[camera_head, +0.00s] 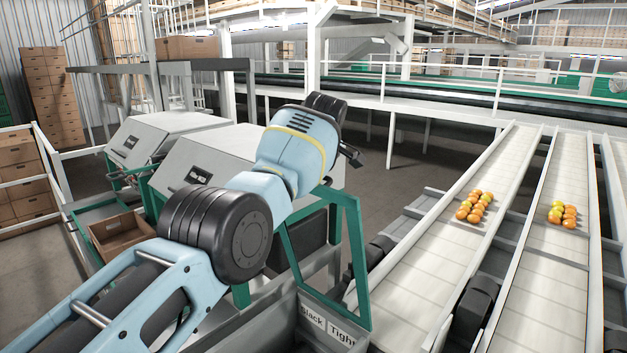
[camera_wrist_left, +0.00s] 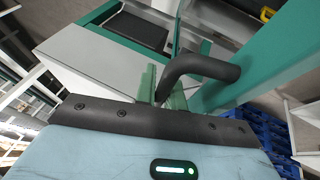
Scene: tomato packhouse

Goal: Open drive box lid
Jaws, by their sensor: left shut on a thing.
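A pale grey box with a sloping top (camera_head: 215,146) and a dark label stands behind my left arm; my arm hides part of it. I cannot tell for certain which panel is the drive box lid. In the left wrist view, a black bent handle (camera_wrist_left: 202,66) runs from beside a green beam down to my left gripper (camera_wrist_left: 163,88). The gripper's green fingers are shut on the handle's lower end. In the head view my left gripper is mostly hidden by my wrist, near the small dark part at its right. My right gripper is not in view.
A green frame (camera_head: 356,258) stands just right of my left arm, with a panel marked Slack and Tight (camera_head: 328,319) below. Two pale conveyors (camera_head: 430,262) with orange and yellow tomatoes (camera_head: 474,206) run on the right. A brown crate (camera_head: 117,232) sits at left.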

